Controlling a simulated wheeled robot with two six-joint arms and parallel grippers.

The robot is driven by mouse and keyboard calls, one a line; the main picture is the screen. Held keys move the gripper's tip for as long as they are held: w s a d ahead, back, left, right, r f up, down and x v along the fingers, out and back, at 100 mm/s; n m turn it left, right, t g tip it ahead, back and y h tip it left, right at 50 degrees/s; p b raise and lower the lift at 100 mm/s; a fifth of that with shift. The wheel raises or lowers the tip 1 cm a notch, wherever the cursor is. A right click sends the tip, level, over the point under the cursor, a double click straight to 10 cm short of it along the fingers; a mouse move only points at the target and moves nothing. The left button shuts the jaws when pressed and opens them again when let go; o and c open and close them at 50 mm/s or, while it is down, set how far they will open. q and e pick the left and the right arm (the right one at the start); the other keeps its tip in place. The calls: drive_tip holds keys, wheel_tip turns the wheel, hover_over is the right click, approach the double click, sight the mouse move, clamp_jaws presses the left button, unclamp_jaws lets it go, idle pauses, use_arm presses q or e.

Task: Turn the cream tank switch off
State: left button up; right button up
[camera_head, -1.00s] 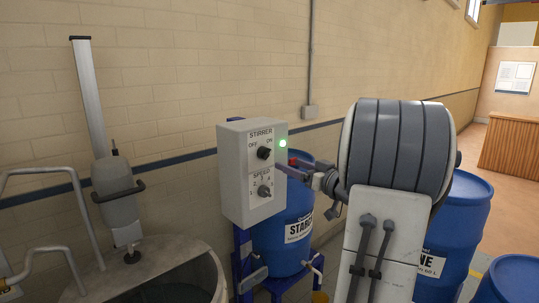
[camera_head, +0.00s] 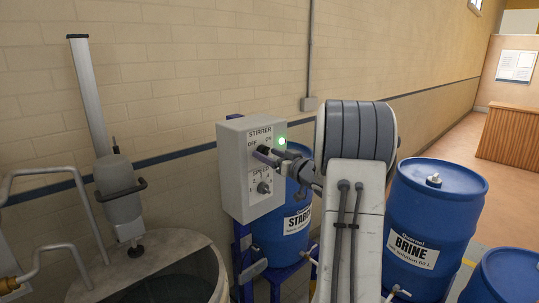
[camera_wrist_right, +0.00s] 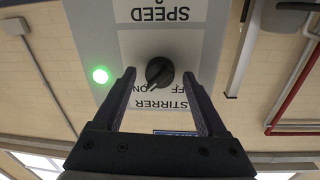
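The switch box (camera_head: 233,190) is a light grey box with a STIRRER panel marked OFF and ON and a SPEED knob (camera_head: 263,187) below. Its black STIRRER knob (camera_wrist_right: 159,72) appears upside down in the right wrist view, with its pointer toward ON. A green lamp (camera_head: 282,141) is lit; it also glows in the wrist view (camera_wrist_right: 100,75). My right gripper (camera_head: 264,155) is at the STIRRER knob. In the wrist view its two fingers (camera_wrist_right: 159,76) are open, one on each side of the knob, with a gap on both sides. My left gripper is out of view.
A round tank (camera_head: 196,240) with a motor-driven stirrer (camera_head: 118,200) stands at left, with bent metal pipes (camera_head: 45,172) before it. A blue STARCH drum (camera_head: 284,228) stands behind the box. A BRINE drum (camera_head: 427,220) and another blue drum (camera_head: 508,280) stand at right.

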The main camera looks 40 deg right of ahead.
clamp_jaws()
drive_tip(key=shift+f, duration=0.1)
drive_tip(key=shift+d+f+n+t+y+b, duration=0.1)
drive_tip(key=shift+n+t+y+b, duration=0.2)
drive_tip(key=shift+n+b, duration=4.65)
drive_tip(key=shift+d+n+t+y+b, duration=0.1)
drive_tip(key=shift+n+y+b, duration=0.3)
drive_tip(key=shift+n+b, duration=4.55)
drive_tip(key=shift+m+b, duration=0.4)
drive_tip(key=shift+b, duration=0.1)
